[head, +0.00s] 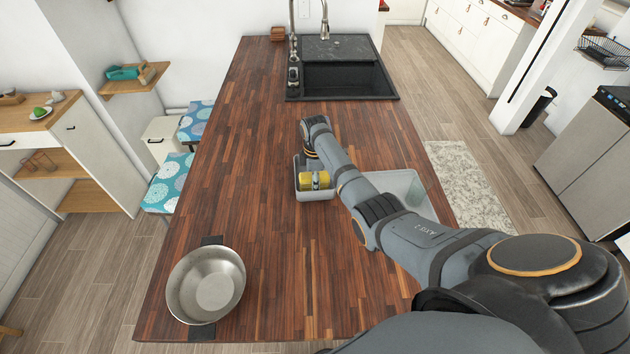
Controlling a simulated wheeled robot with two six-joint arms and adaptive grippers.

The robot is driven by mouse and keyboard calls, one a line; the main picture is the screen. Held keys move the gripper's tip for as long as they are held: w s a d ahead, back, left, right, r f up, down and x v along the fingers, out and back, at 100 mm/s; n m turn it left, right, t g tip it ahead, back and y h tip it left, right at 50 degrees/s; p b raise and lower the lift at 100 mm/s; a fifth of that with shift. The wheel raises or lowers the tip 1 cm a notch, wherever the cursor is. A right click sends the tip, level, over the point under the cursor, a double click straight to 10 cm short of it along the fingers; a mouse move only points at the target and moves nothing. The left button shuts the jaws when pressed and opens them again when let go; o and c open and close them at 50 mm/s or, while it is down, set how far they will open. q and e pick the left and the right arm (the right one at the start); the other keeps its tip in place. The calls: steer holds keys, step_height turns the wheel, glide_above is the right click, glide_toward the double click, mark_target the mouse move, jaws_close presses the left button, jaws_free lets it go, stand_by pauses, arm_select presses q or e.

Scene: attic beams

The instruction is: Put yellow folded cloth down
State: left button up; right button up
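The yellow folded cloth (308,182) shows as a small yellow roll-like shape inside the left end of a light grey container (317,196) on the wooden counter. My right arm reaches in from the right, and its gripper (311,165) points down into that container, right at the cloth. The fingers are mostly hidden by the wrist, so I cannot tell whether they are shut on the cloth. My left gripper is not in view.
A grey container part (405,186) shows right of my arm; I cannot tell whether it is the same container. A metal bowl (206,285) sits on a dark mat at the front left. A black sink (343,80) with a tap is at the far end. The counter's left middle is clear.

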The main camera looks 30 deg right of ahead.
steer(key=shift+r, duration=0.2)
step_height(320, 180, up, 11)
steer(key=shift+r+b, duration=0.1)
steer(key=shift+b, duration=0.95)
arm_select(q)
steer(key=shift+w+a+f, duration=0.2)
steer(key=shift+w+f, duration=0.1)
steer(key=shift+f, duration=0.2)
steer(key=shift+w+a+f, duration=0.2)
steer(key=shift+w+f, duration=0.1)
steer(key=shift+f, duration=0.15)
arm_select(e)
steer(key=shift+r, duration=0.3)
